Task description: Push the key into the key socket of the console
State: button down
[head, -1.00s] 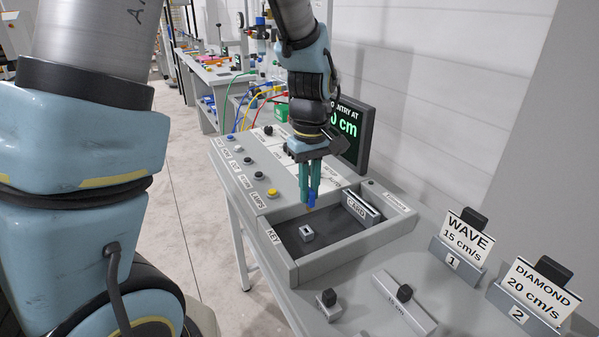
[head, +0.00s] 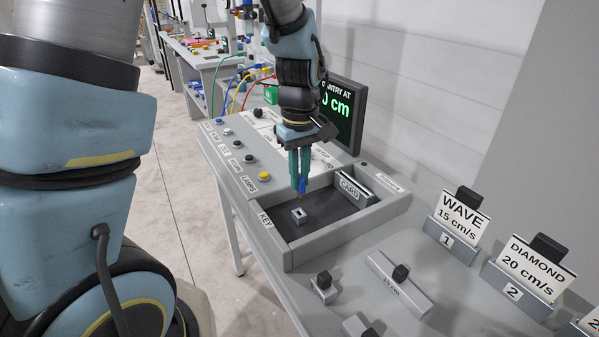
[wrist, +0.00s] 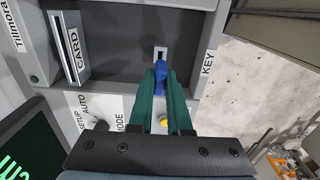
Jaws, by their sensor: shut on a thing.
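My gripper (head: 300,186) is shut on a blue key (head: 302,186) and points down over the recessed tray of the console (head: 285,262). The key also shows between the green fingers in the wrist view (wrist: 160,75), its tip close to the key socket. The key socket (head: 299,216) is a small light grey block with a dark slot, standing on the dark tray floor beside the KEY label. In the head view the key hangs above and just behind the socket. In the wrist view the key's tip overlaps the socket's near edge; I cannot tell whether they touch.
A CARD slot (head: 355,190) stands at the tray's right end. Buttons (head: 264,175) line the console's left side, and a screen (head: 343,112) stands behind. Label holders WAVE (head: 460,218) and DIAMOND (head: 535,270) are at the right. The tray walls surround the socket.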

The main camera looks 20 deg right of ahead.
aim_at(300, 197)
jog(key=shift+f+b, duration=0.95)
jog(key=shift+f, duration=0.85)
jog(key=shift+f+b, duration=0.3)
jog(key=shift+f, duration=1.1)
dwell(0.9)
jog(key=c, duration=0.8)
grip_release()
jog(key=shift+r, duration=0.15)
notch_tip(300, 197, up, 11)
jog(key=shift+f+b, duration=0.2)
jog(key=shift+b, duration=0.75)
jog(key=a+f+m, duration=0.1)
jog(key=a+f, duration=0.1)
jog(key=a, duration=0.6)
jog(key=w+a+f+m+t, duration=0.1)
jog(key=a+f, duration=0.1)
jog(key=a, duration=0.7)
jog(key=a+f+m, duration=0.1)
jog(key=a, duration=0.7)
jog(key=shift+w+a+f+t, duration=0.2)
jog(key=shift+f+t, duration=0.1)
jog(key=shift+f, duration=0.1)
